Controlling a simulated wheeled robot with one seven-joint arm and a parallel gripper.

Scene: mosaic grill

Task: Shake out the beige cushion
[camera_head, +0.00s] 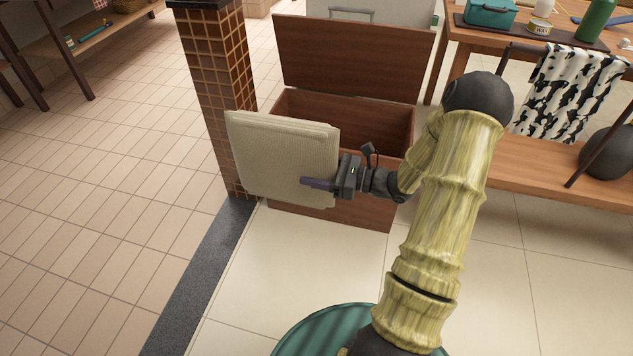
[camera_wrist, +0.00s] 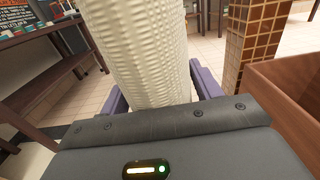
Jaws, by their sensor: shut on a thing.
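The beige cushion (camera_head: 278,155) is a flat, square, textured pad held upright in the air in front of the open wooden chest. My gripper (camera_head: 318,184) is shut on its right side, with one purple finger lying across the near face. In the wrist view the cushion (camera_wrist: 148,50) stands edge-on between the two purple fingers, and my gripper (camera_wrist: 160,92) grips it on both sides. The cushion's far face is hidden in the head view.
The wooden chest (camera_head: 350,195) stands open behind the cushion, its lid (camera_head: 352,58) raised. A tiled pillar (camera_head: 217,90) is close on the left. A wooden table (camera_head: 470,36) and a bench with a cow-print cloth (camera_head: 570,85) stand right. Tiled floor at left is clear.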

